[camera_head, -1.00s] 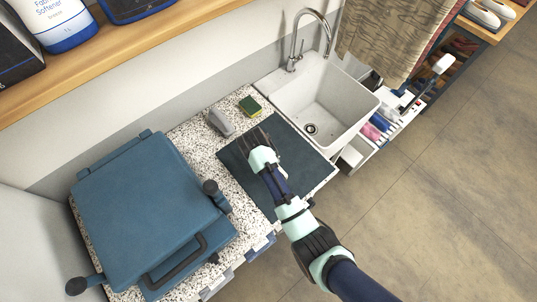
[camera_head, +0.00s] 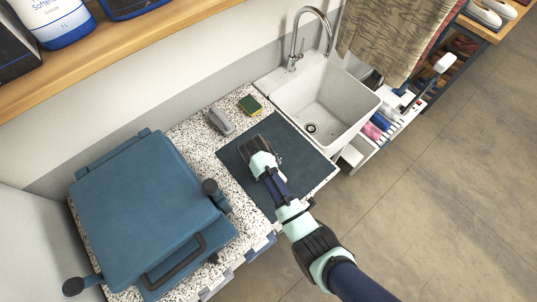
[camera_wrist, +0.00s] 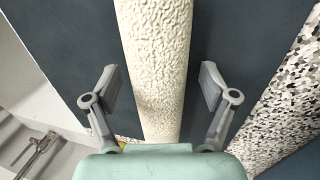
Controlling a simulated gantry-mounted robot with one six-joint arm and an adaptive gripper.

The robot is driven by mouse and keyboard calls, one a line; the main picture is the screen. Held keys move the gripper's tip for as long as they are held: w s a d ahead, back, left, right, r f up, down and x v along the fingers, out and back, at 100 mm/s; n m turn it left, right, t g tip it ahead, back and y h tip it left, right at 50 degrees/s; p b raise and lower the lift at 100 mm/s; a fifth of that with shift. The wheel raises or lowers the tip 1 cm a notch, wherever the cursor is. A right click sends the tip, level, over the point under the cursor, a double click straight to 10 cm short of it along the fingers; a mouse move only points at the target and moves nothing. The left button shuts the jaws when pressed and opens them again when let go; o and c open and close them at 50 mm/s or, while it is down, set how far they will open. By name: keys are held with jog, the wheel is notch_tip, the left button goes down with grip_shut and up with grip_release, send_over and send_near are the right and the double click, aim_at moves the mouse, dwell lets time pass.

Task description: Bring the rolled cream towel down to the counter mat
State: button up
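The rolled cream towel (camera_wrist: 158,65) shows in the wrist view as a long, bumpy cream roll over the dark mat. My gripper (camera_wrist: 160,85) has one finger on each side of it. The fingers are spread, with a gap between each finger and the roll. In the head view, my gripper (camera_head: 253,145) is over the dark blue-grey counter mat (camera_head: 300,160). I cannot make out the towel in the head view; my gripper and arm cover that part of the mat. Whether the towel touches the mat cannot be told.
A white sink (camera_head: 322,100) with a faucet (camera_head: 297,45) adjoins the mat. A sponge (camera_head: 250,105) and a grey handheld item (camera_head: 221,122) lie behind the mat on the speckled counter. A blue case (camera_head: 150,205) fills the left side. A wooden shelf (camera_head: 130,50) holds bottles above.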

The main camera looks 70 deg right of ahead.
jog(key=p+v, duration=0.2)
jog(key=v, duration=1)
